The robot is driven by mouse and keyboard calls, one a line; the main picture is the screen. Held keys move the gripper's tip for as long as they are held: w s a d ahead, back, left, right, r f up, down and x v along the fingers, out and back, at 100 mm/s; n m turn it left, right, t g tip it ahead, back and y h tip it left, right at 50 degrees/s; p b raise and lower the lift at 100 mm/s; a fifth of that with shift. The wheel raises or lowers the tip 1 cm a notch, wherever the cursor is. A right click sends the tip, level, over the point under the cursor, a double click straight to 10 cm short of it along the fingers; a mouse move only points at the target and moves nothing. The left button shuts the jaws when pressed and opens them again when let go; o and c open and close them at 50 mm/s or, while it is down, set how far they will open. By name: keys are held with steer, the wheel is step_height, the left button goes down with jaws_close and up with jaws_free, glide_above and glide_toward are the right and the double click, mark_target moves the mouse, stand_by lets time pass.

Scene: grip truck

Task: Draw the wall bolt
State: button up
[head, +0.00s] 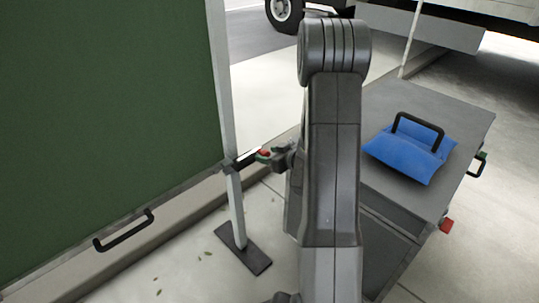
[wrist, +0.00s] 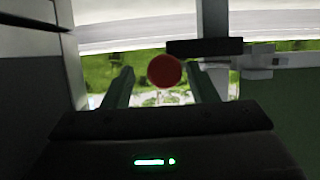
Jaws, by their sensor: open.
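The bolt is a dark bar (head: 246,159) at the white post by the edge of the green wall panel (head: 110,90). A red knob (head: 264,153) shows at its right end, and the bar also shows in the wrist view (wrist: 205,47). My gripper (head: 268,157) is at the knob, partly hidden by my arm. In the wrist view my gripper (wrist: 162,88) is open, with one green finger on each side of the round red knob (wrist: 164,71). Gaps show between knob and fingers; I cannot tell how deep the knob sits between them.
The white post (head: 237,205) stands on a dark foot plate (head: 242,254). A black handle (head: 124,230) is on the panel's lower part. A grey cabinet (head: 395,110) at right carries a blue bag (head: 398,153) with a black handle. A truck (head: 440,20) stands behind.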

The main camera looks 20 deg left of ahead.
steer(key=p+v, duration=0.4)
steer(key=v, duration=0.9)
steer(key=shift+d+r, duration=0.2)
steer(key=shift+d, duration=0.15)
steer(key=shift+a, duration=0.15)
steer(key=b+x, duration=0.2)
steer(key=x, duration=0.5)
steer(key=b+x, duration=0.2)
steer(key=x, duration=0.4)
steer(key=shift+a+f, duration=0.3)
steer(key=shift+f, duration=0.05)
steer(key=shift+s+a+r+b, duration=0.1)
steer(key=shift+s+a+b, duration=0.05)
steer(key=shift+s+b, duration=0.35)
